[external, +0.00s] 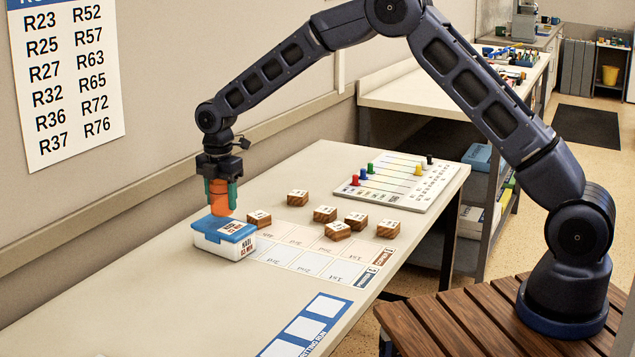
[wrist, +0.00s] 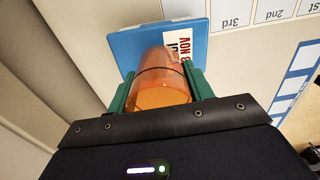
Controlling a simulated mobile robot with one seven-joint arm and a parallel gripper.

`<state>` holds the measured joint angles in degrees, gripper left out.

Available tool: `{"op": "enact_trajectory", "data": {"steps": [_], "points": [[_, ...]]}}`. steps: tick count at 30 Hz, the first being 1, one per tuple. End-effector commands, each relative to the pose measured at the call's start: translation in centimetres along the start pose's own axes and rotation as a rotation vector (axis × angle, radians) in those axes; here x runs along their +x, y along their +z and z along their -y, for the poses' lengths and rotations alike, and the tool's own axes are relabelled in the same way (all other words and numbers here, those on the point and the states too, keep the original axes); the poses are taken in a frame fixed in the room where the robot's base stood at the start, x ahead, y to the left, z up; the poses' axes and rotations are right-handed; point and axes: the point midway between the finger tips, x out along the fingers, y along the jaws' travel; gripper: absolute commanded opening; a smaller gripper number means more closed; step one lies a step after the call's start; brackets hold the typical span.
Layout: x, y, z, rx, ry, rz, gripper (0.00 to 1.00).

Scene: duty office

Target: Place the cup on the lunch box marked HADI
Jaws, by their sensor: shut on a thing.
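An orange cup (external: 219,197) is held upright between the green fingers of my gripper (external: 219,192). The lunch box (external: 222,240) has a white body and a blue lid, with a label reading HADI on its front and another label on the lid. The cup is over the left part of the lid; its lower end looks at or just above the lid, and I cannot tell if they touch. In the wrist view the orange cup (wrist: 160,85) sits between the fingers of my gripper (wrist: 160,88), and hides part of the blue lid (wrist: 135,42) and its label.
Several wooden blocks (external: 325,213) lie right of the box. A printed grid (external: 320,258) with marked places lies beside them. A white board (external: 395,182) with coloured pegs is farther back. The wall (external: 150,120) is close on the left. The front left of the table is bare.

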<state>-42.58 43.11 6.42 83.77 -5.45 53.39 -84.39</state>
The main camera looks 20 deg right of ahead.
Motion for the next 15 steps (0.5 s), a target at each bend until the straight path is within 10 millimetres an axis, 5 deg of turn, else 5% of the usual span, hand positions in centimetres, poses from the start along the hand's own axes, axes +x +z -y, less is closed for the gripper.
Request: {"op": "enact_trajectory", "data": {"steps": [6, 15], "points": [[2.8, -0.1, 0.0, -0.001, -0.002, 0.0, 0.29], [3.0, 0.0, 0.0, 0.0, -0.001, 0.0, 0.29]]}}
